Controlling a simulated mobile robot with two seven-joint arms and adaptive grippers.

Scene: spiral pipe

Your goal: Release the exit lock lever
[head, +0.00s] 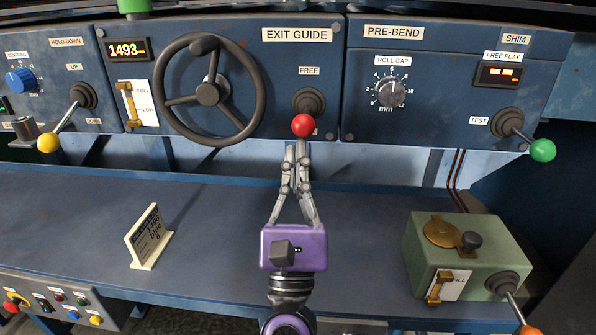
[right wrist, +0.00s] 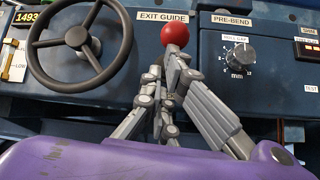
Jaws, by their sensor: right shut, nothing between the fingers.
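The exit lock lever has a red ball knob (head: 303,126) on a dark round hub (head: 308,103) in the EXIT GUIDE panel, below a FREE label. The knob also shows in the right wrist view (right wrist: 175,34). The lever's rod is mostly hidden behind the knob. My right gripper (head: 297,146) is shut and empty, with its fingertips just below the knob in the head view. In the right wrist view its fingertips (right wrist: 168,70) are close under the knob; I cannot tell whether they touch it. My left gripper is not in view.
A black handwheel (head: 207,92) is left of the lever. A roll gap dial (head: 391,93) and a green-knobbed lever (head: 542,150) are to the right. A green box (head: 468,254) and a small sign (head: 149,238) stand on the blue bench (head: 215,230). A yellow-knobbed lever (head: 48,142) is far left.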

